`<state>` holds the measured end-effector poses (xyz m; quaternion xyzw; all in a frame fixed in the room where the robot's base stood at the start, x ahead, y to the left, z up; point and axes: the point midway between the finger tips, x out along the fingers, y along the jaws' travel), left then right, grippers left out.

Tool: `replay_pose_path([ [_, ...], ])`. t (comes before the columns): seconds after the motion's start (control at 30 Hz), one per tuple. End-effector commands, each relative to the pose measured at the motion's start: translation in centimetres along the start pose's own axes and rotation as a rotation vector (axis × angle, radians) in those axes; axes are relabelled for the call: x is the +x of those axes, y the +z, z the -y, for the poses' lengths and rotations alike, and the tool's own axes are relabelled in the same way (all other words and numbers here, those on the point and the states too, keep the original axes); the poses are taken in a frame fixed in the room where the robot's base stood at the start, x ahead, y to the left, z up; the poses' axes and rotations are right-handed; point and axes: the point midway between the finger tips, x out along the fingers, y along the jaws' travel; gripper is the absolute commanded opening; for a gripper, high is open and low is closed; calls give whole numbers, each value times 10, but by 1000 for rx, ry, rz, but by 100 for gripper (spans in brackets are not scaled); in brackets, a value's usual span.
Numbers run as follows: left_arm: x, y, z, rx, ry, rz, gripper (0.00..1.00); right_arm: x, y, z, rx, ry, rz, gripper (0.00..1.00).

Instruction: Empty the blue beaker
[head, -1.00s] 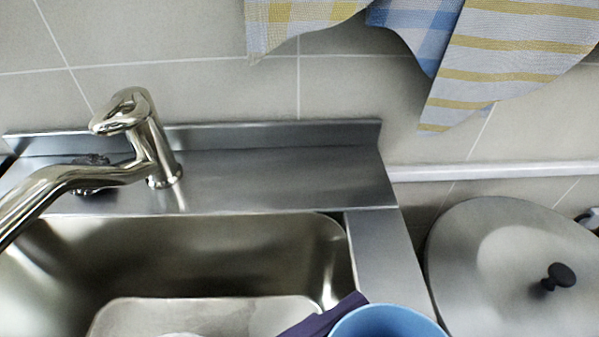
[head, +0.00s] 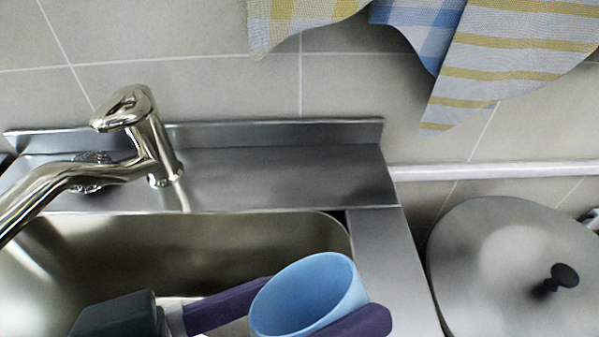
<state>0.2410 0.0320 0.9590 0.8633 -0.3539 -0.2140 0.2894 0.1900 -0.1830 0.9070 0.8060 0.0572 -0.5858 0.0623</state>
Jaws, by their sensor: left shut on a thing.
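The blue beaker (head: 290,300) is at the bottom of the head view, over the right part of the sink. It is tilted, with its round mouth turned up toward the camera and its inside showing plain blue. My left gripper (head: 308,312) comes in from the lower left, with one purple finger on each side of the beaker. It is shut on the beaker. The lower part of the beaker is hidden by the near finger and the frame edge. My right gripper is not in view.
The steel sink (head: 200,226) lies under the gripper, with a chrome tap (head: 130,165) at its left. A large pot with a lid (head: 500,265) stands at the right. Checked and striped towels (head: 500,60) hang on the tiled wall.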

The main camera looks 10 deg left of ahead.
Motion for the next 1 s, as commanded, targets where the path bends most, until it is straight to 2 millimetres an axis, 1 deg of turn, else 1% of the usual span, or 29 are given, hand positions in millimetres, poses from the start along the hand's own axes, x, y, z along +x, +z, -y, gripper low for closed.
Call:
replay_pose_path([
  [0.03, 1, 4, 6, -34, 10, -4, 35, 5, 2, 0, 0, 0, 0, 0],
  [0.5, 2, 14, 25, -324, 98, -32, 35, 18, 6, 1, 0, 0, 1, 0],
  [0.57, 2, 15, 27, -353, 109, -35, 35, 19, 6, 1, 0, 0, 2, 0],
  [0.7, 1, 10, 25, -410, 125, -41, 35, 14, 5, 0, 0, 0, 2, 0],
  [1.0, 0, 8, 26, -482, 148, -47, 35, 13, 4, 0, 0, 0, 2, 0],
])
